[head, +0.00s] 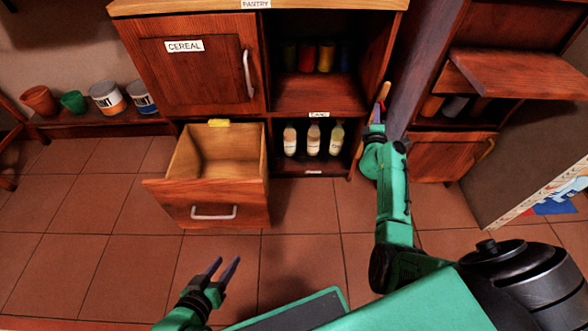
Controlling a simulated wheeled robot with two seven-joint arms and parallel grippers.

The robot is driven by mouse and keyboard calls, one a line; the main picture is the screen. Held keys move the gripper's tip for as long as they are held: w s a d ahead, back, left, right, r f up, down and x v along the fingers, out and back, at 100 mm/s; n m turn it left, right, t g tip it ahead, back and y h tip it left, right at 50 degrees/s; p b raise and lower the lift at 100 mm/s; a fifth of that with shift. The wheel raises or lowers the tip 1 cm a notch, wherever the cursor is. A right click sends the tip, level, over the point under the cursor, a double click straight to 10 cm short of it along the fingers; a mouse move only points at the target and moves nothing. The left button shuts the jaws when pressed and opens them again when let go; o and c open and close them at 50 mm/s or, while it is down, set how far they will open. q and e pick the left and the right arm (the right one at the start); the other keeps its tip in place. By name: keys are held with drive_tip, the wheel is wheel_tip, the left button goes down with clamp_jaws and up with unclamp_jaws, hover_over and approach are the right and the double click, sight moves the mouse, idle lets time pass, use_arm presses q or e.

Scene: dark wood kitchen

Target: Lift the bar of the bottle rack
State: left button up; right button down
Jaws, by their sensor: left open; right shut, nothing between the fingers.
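Three bottles with pale labels (314,138) stand upright in the lower open compartment of the wooden cabinet, the bottle rack. I cannot clearly make out a bar across their front. A thin wooden piece with an orange-yellow end (384,91) shows at the compartment's right side; I cannot tell whether it is the bar. My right gripper (377,112) is shut and empty just below that end, right of the bottles; whether they touch is unclear. My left gripper (228,268) is open and empty, low over the floor in front of the drawer.
An open empty drawer (205,192) juts out left of the bottles. Above it is a closed cereal door (195,70). Jars (326,57) stand on the shelf above the bottles. A dark post (418,65) rises right of my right gripper. Tiled floor in front is clear.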

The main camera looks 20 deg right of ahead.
drive_tip(key=shift+s+d, duration=0.35)
drive_tip(key=shift+d, duration=0.55)
use_arm(q)
drive_tip(key=shift+s+a+r+g+y, duration=0.15)
drive_tip(key=shift+a+g+y, duration=0.15)
drive_tip(key=shift+a, duration=0.2)
drive_tip(key=shift+w+a+r+g+y, duration=0.1)
drive_tip(key=shift+a+r+g+y, duration=0.1)
drive_tip(key=shift+a+g, duration=0.25)
